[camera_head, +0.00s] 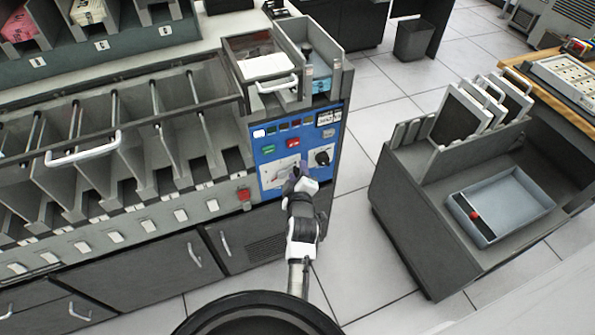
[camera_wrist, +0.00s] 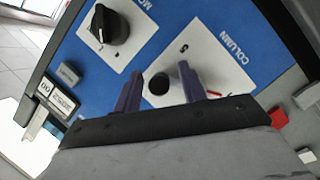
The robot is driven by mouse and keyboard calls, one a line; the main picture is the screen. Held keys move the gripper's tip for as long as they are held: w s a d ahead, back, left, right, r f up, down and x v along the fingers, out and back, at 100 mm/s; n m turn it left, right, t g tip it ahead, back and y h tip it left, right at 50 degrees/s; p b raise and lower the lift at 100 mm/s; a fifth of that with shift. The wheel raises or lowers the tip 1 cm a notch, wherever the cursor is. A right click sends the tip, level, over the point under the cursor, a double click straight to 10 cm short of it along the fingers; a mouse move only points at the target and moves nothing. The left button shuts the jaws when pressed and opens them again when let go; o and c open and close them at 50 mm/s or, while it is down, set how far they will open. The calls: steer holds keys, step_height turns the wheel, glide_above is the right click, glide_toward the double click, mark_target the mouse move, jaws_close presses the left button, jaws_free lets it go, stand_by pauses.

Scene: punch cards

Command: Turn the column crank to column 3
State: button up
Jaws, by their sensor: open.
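The blue control panel (camera_head: 267,138) carries a white plate marked COLUMN (camera_wrist: 215,62), seen upside down in the wrist view. A black round knob (camera_wrist: 158,84), which looks like the crank's handle, stands at that plate. My gripper (camera_wrist: 162,82) is open, with one purple finger on each side of the knob and visible gaps between. The digit on the plate is hard to read, and the rest of the crank is hidden behind my gripper. In the head view my gripper (camera_head: 302,170) covers part of the COLUMN plate (camera_head: 279,172).
A black mode dial (camera_wrist: 110,25) on its own white plate sits beside the COLUMN plate; it also shows in the head view (camera_head: 322,157). Coloured buttons (camera_head: 293,142) lie above. A red switch (camera_head: 243,195) is left of the panel. Open floor (camera_head: 350,235) lies right.

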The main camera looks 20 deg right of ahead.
jaws_close()
stand_by(0.6)
